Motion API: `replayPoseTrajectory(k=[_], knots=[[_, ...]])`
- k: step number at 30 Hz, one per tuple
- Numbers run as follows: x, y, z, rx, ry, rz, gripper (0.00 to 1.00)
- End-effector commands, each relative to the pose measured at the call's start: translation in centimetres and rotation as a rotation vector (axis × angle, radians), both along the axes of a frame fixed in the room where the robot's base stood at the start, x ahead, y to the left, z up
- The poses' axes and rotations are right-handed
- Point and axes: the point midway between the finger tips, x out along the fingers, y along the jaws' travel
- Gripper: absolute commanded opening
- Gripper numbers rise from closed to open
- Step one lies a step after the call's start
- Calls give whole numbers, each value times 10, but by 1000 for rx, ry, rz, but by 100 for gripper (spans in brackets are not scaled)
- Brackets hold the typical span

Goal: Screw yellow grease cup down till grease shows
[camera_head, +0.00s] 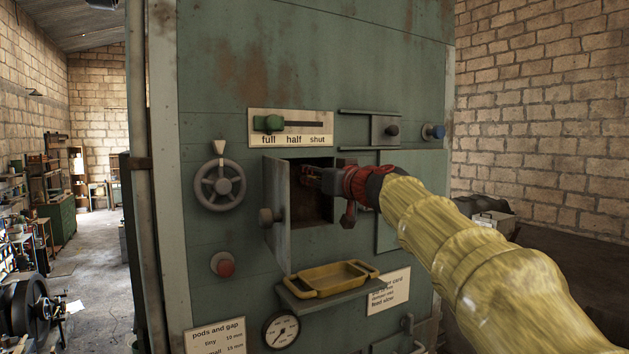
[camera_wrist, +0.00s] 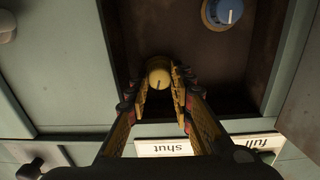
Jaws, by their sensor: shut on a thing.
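The yellow grease cup (camera_wrist: 158,76) is a small round yellow cap with a dark mark on its face, inside a dark recess. My gripper (camera_wrist: 161,92) is shut on it, one finger on each side, in the wrist view. In the head view my gripper (camera_head: 311,178) reaches into the open recess (camera_head: 312,211) from the right, and the cup is not discernible there. A blue cap (camera_wrist: 222,12) with a white mark sits in the same recess, apart from my fingers. I see no grease around the yellow cup.
A small door (camera_head: 277,220) stands open at the recess's left side. A slider plate (camera_head: 290,125) marked full, half, shut is above. A handwheel (camera_head: 220,185) is left. A yellow tray (camera_head: 334,279) sits on a ledge below. A gauge (camera_head: 281,329) is lower still.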

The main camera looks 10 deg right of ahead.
Motion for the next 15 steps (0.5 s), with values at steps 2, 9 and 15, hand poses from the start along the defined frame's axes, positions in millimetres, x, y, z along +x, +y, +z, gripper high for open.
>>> replayPoseTrajectory(k=[2, 9, 15], knots=[[0, 0, -2, 67, 18, 0, 0], [0, -1, -1, 288, 77, -1, 0], [1, -1, -1, 473, 127, 0, 0]])
